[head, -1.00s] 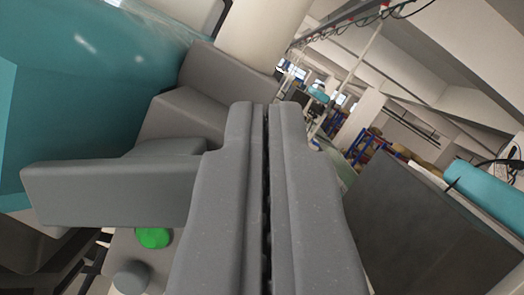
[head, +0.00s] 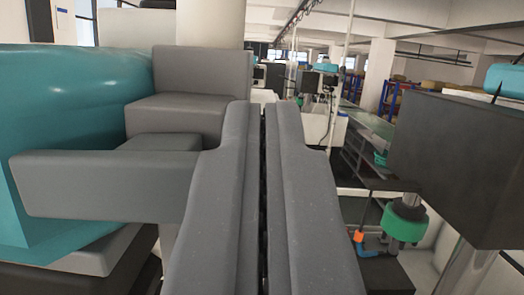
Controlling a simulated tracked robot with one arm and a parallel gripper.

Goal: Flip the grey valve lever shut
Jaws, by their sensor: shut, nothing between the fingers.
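My gripper (head: 263,112) is shut and empty, pointing forward in the middle of the head view. The dark grey box (head: 455,165), which may be the tank, is to the right of my gripper. My gripper is apart from these parts.
A teal object (head: 507,80) shows behind the box at the far right. A green conveyor-like surface (head: 372,126) runs into the background. Blue shelving (head: 390,98) stands farther back. My own arm parts block much of the left side.

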